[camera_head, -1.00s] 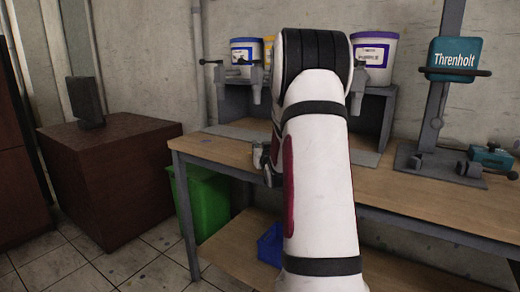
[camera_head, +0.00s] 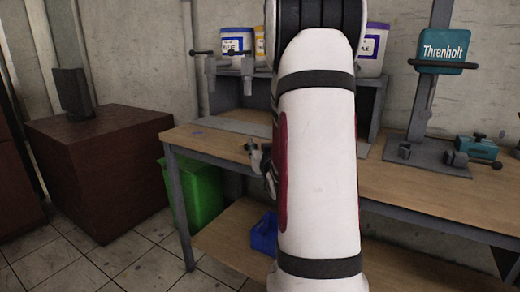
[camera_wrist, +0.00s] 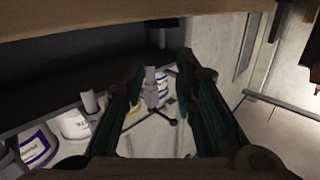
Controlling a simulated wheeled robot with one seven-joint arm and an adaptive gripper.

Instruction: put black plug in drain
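I cannot make out the black plug or the drain in either view. My gripper (camera_wrist: 161,70) is open in the wrist view, with its two dark green fingers apart and nothing seen held between them. A grey tap (camera_wrist: 151,88) shows beyond the gap between the fingers, apart from them as far as I can tell. In the head view my arm hides most of the gripper; only a small part shows at the arm's left edge, over the workbench (camera_head: 208,145).
A teal Threnholt press (camera_head: 441,50) and a small teal tool (camera_head: 477,147) are on the right. A green bin (camera_head: 200,192) and blue container (camera_head: 264,236) are below. The left benchtop looks mostly clear.

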